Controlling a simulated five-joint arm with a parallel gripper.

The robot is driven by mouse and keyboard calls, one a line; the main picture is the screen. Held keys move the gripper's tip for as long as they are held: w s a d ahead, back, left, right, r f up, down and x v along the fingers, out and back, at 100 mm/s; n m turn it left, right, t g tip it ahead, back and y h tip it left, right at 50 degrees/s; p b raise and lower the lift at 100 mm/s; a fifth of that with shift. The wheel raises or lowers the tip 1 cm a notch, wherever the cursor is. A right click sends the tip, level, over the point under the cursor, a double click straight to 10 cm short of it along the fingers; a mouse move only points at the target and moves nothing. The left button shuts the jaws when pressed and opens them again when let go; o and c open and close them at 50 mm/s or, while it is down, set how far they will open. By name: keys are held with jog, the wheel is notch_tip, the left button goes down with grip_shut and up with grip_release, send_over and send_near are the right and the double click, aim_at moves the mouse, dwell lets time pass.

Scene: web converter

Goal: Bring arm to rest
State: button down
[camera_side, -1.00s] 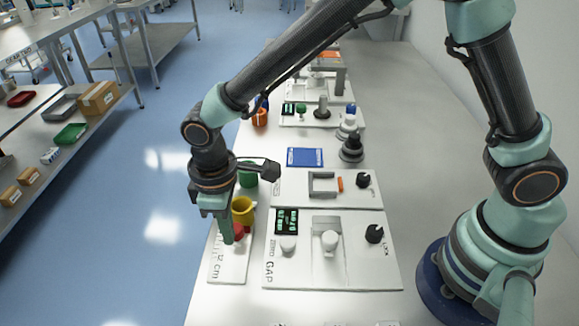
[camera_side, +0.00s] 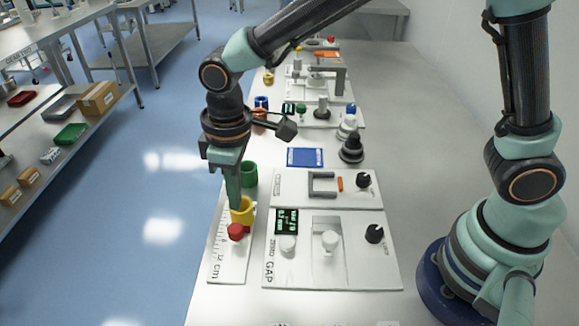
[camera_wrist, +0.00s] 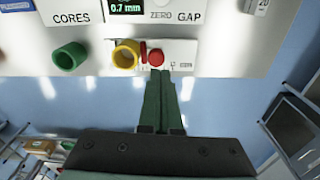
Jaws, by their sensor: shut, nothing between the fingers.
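My gripper (camera_side: 235,206) points down with its two green fingers together and nothing between them. It is over the left edge of the bench, just in front of the yellow ring (camera_side: 242,214) in the side view. A red knob-like piece (camera_side: 236,232) sits below the fingertips on a white ruler plate (camera_side: 228,265). In the wrist view my gripper (camera_wrist: 160,74) shows shut, its tips close to the red piece (camera_wrist: 156,57). The yellow ring (camera_wrist: 125,53) is left of it. I cannot tell the exact gap between tips and red piece.
A green ring (camera_side: 249,174) stands behind the yellow one. A gap gauge panel (camera_side: 360,270) with a lit display is to the right, and a second panel (camera_side: 290,188) is behind it. A blue card (camera_side: 305,157) and black knob piece (camera_side: 351,150) lie farther back.

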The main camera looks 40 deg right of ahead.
jog(key=s+d+r+m+t, duration=0.1)
jog(key=d+r, duration=0.3)
jog(key=d, duration=0.4)
jog(key=s+d+r+m+t, duration=0.2)
jog(key=s+d+r+m, duration=0.1)
jog(key=d, duration=0.5)
jog(key=s+d+r+m+t, duration=0.2)
jog(key=d+r+m, duration=0.2)
jog(key=d, duration=0.4)
jog(key=shift+s+r, duration=0.25)
jog(key=shift+r, duration=0.2)
